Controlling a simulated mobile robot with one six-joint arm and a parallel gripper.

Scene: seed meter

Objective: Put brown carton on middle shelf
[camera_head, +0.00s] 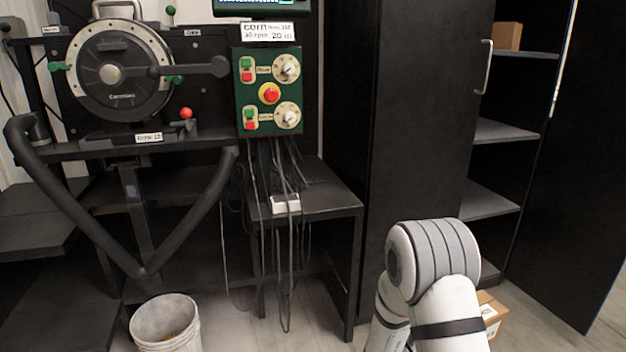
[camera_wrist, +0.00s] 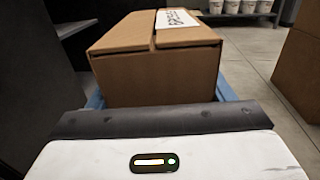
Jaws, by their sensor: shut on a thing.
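A brown carton (camera_wrist: 158,70) with a white printed label on top fills the middle of the wrist view. My gripper (camera_wrist: 160,98) is shut on it, with blue fingers at its left and right sides. In the head view, the open cabinet at the right has several shelves. The middle shelf (camera_head: 502,131) is bare, below the top shelf (camera_head: 530,54). Part of a labelled carton (camera_head: 492,314) shows behind my arm at the lower right; I cannot tell if it is the held one. My gripper is hidden there.
A small brown box (camera_head: 507,36) stands on the top shelf. The cabinet door (camera_head: 425,110) with its handle is left of the shelves. A lower shelf (camera_head: 489,203) is bare. A white bucket (camera_head: 166,325) stands on the floor. White tubs (camera_wrist: 233,7) show in the wrist view.

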